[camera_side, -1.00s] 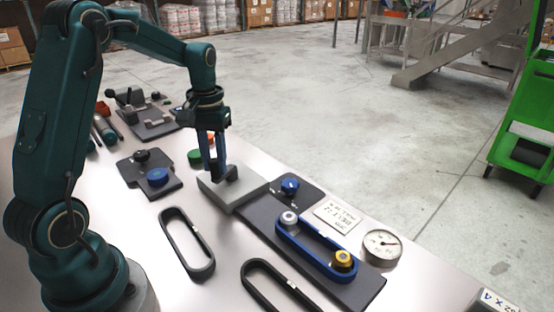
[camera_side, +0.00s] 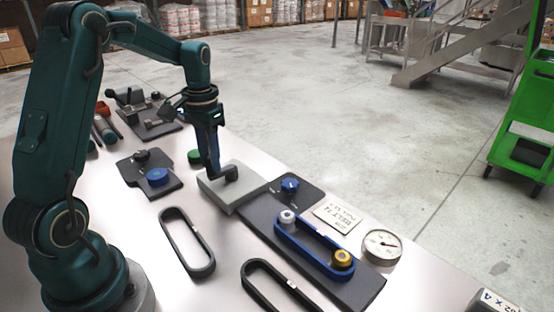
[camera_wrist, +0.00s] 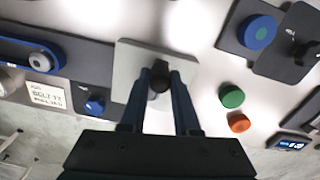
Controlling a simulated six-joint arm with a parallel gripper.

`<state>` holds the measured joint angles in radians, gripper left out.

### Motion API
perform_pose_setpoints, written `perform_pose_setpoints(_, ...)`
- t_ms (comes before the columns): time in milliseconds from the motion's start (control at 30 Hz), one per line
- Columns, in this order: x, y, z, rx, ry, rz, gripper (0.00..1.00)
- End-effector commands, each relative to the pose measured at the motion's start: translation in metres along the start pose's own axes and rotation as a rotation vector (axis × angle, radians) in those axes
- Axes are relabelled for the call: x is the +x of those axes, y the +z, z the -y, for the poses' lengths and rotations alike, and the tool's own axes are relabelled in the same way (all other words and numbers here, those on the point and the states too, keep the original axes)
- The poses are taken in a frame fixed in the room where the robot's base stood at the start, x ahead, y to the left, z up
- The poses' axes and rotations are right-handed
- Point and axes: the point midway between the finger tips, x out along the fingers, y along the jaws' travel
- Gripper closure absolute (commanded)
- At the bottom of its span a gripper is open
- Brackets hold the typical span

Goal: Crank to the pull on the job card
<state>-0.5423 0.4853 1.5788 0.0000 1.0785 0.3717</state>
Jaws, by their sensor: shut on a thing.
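My gripper (camera_side: 222,174) is shut on the black crank handle (camera_side: 231,172) on top of the grey block (camera_side: 216,191). In the wrist view, my fingers (camera_wrist: 160,80) close on both sides of the dark handle, over the light block (camera_wrist: 125,62). A blue belt (camera_side: 306,249) loops around a silver pulley (camera_side: 287,217) and a gold pulley (camera_side: 342,259) on the dark base plate (camera_side: 362,292). A round white gauge (camera_side: 382,246) stands beside the plate, its needle toward the right. The job card (camera_side: 338,217) lies near it; its print is too small to read surely.
Two loose black belts (camera_side: 186,243) (camera_side: 270,285) lie in front. A blue cap (camera_side: 157,177) sits on a dark fixture to the left. Green (camera_wrist: 232,97) and orange (camera_wrist: 239,123) caps lie beside the block.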

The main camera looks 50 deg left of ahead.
Motion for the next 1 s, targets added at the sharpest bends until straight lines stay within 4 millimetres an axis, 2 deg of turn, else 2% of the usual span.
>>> perform_pose_setpoints(100,-0.001,-0.001,0.000,-0.002,-0.001,-0.004,1.00)
perform_pose_setpoints(133,-0.001,-0.001,0.000,-0.002,-0.002,-0.004,0.66)
perform_pose_setpoints(200,-0.001,-0.001,0.000,-0.002,-0.001,-0.004,0.40)
perform_pose_setpoints(567,-0.003,-0.001,0.000,-0.002,-0.001,-0.003,0.40)
perform_pose_setpoints(800,-0.034,-0.002,0.001,-0.002,-0.003,-0.007,0.40)
perform_pose_setpoints(1000,-0.051,-0.001,0.000,-0.002,-0.002,-0.005,0.40)
